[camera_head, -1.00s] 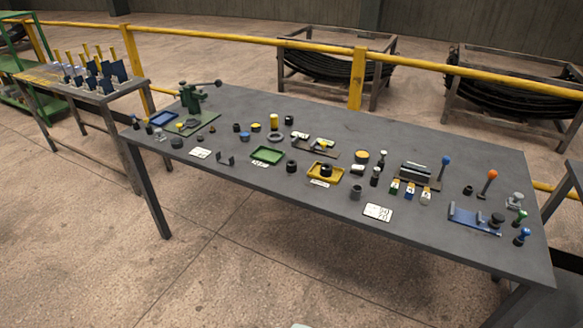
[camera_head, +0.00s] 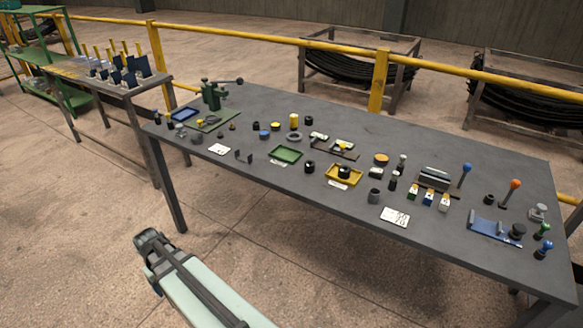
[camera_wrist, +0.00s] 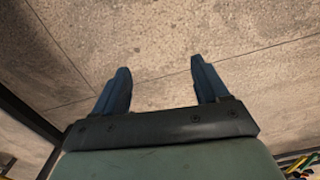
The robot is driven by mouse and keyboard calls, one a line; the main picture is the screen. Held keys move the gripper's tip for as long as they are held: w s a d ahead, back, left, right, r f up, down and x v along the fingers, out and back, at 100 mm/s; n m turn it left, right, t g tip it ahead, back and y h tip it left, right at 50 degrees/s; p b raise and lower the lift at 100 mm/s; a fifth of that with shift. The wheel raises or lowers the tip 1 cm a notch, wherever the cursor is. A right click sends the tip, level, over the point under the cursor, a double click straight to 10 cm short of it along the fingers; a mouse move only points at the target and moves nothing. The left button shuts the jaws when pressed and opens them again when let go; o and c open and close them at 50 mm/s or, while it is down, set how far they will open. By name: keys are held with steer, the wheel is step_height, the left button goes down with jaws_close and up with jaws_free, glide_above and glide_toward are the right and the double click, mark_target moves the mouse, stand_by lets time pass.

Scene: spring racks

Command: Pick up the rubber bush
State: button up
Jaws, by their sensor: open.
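Several small black cylinders that could be the rubber bush stand on the grey table. One black ring-like piece (camera_head: 344,172) sits in the yellow tray (camera_head: 331,181). Another black cylinder (camera_head: 309,167) stands just left of that tray, and a dark grey one (camera_head: 375,196) stands to its right. I cannot tell which is the rubber bush. My gripper (camera_wrist: 160,66) shows in the wrist view with two blue fingers wide apart. Nothing is between them, only bare floor beyond. In the head view my arm is at the lower left, off the table's front edge and apart from all parts.
The grey table (camera_head: 270,185) is crowded with small parts. A green tray (camera_head: 285,155), a green press (camera_head: 211,97), a white card (camera_head: 395,217), knobbed levers and a blue fixture (camera_head: 492,230) stand on it. A yellow rail (camera_head: 378,82) runs behind. The floor in front is clear.

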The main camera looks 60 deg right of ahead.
steer(key=d+r+m, duration=0.1)
steer(key=d+r, duration=0.4)
steer(key=d, duration=0.6)
steer(key=d+r+m, duration=0.1)
steer(key=d+r, duration=0.4)
steer(key=d, duration=0.5)
steer(key=d+r+m, duration=0.1)
steer(key=d+r, duration=0.4)
steer(key=d, duration=0.6)
steer(key=s+d+r, duration=0.2)
steer(key=d, duration=0.3)
steer(key=s+d+r+m, duration=0.1)
steer(key=s+d+r, duration=0.2)
steer(key=d, duration=0.2)
steer(key=s+d+r+m, duration=0.1)
steer(key=s+d+r, duration=0.2)
steer(key=d, duration=0.3)
steer(key=shift+r, duration=0.15)
step_height(320, 180, up, 8)
steer(key=m, duration=0.2)
glide_above(310, 164)
steer(key=a, duration=0.1)
steer(key=f, duration=1.4)
steer(key=shift+s, duration=0.25)
steer(key=shift+r, duration=0.1)
steer(key=c, duration=1.2)
